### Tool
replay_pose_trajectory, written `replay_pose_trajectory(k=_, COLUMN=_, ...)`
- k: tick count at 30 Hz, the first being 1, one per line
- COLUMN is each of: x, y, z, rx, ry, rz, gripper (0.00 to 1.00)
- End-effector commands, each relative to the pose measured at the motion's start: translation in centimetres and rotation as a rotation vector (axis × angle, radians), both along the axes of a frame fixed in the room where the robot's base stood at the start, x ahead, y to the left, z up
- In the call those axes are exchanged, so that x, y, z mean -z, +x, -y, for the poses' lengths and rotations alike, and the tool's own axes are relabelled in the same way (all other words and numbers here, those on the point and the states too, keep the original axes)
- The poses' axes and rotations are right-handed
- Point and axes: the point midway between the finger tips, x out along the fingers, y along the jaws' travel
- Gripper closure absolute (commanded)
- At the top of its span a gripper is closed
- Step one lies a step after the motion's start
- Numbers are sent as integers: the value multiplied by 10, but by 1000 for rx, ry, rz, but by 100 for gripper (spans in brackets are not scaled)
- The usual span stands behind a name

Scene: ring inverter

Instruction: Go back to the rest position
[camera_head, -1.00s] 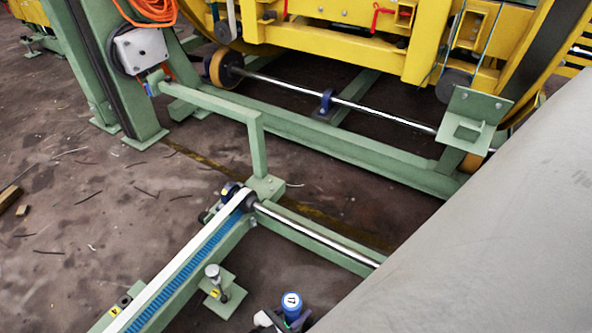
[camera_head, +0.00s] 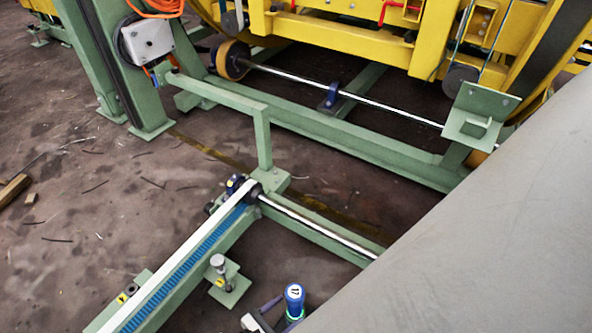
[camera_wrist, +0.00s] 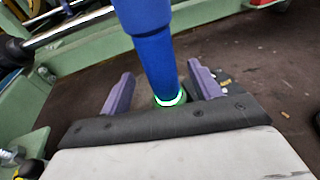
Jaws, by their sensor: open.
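My gripper (camera_wrist: 160,72) shows in the wrist view with two purple fingers spread apart. Its black bar and pale body fill the lower part of that view. A blue cylinder (camera_wrist: 152,45) with a lit ring near its lower end appears between the fingers. I cannot tell whether it touches them or is part of my own arm. In the head view a blue cap (camera_head: 294,294) marked 17, with a green ring, shows at the bottom edge beside a grey and white part. Most of my arm is hidden there.
A green frame with a blue toothed strip (camera_head: 190,268) runs toward the lower left. A footed post (camera_head: 220,268) stands beside it. A yellow machine (camera_head: 350,35) stands behind a green beam (camera_head: 330,135). A large grey surface (camera_head: 480,240) covers the lower right. Brown floor (camera_head: 70,200) at left is mostly open.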

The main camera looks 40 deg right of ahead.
Motion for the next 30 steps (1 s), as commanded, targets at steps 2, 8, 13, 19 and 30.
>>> replay_pose_trajectory(k=2, x=-10, y=0, z=-21, rx=-4, ry=4, rz=2, gripper=37)
replay_pose_trajectory(k=8, x=-15, y=-4, z=-58, rx=-2, ry=1, rz=1, gripper=37)
replay_pose_trajectory(k=13, x=-15, y=-5, z=-76, rx=-1, ry=-1, rz=1, gripper=37)
replay_pose_trajectory(k=19, x=-14, y=-6, z=-82, rx=1, ry=-2, rz=0, gripper=37)
replay_pose_trajectory(k=30, x=-50, y=-6, z=-81, rx=0, ry=-2, rz=0, gripper=37)
